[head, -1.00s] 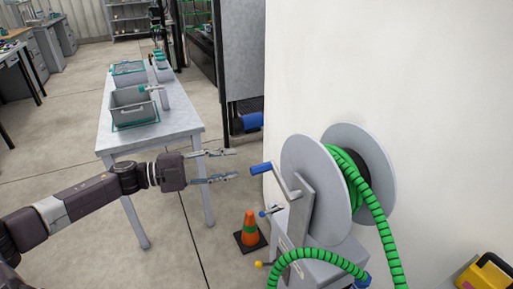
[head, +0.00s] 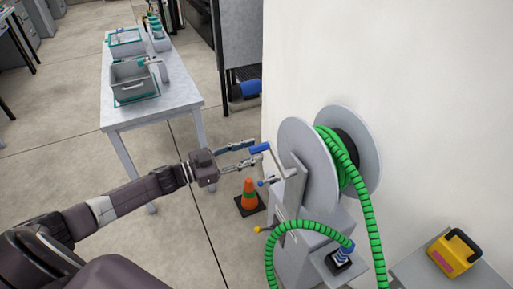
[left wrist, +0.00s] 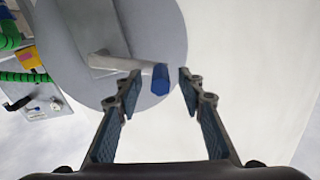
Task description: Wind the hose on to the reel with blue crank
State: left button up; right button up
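The hose reel (head: 301,165) stands by the white wall, with a green ribbed hose (head: 362,190) partly wound on it and looping down in front. Its crank has a blue handle (head: 260,148) pointing left. My left gripper (head: 254,153) is open at the handle. In the left wrist view the blue handle (left wrist: 160,79) lies between the fingertips of the left gripper (left wrist: 158,88), with a gap on the right side; contact on the left side is unclear. My right gripper is not in view.
An orange cone (head: 249,195) stands on the floor below my left gripper. A grey table (head: 180,105) with grey bins (head: 133,83) is behind it. A yellow case (head: 455,255) sits on a surface at the lower right.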

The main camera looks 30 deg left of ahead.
pick_arm(q)
jog(key=shift+x, duration=1.2)
jog(key=shift+c, duration=0.4)
grip_shut()
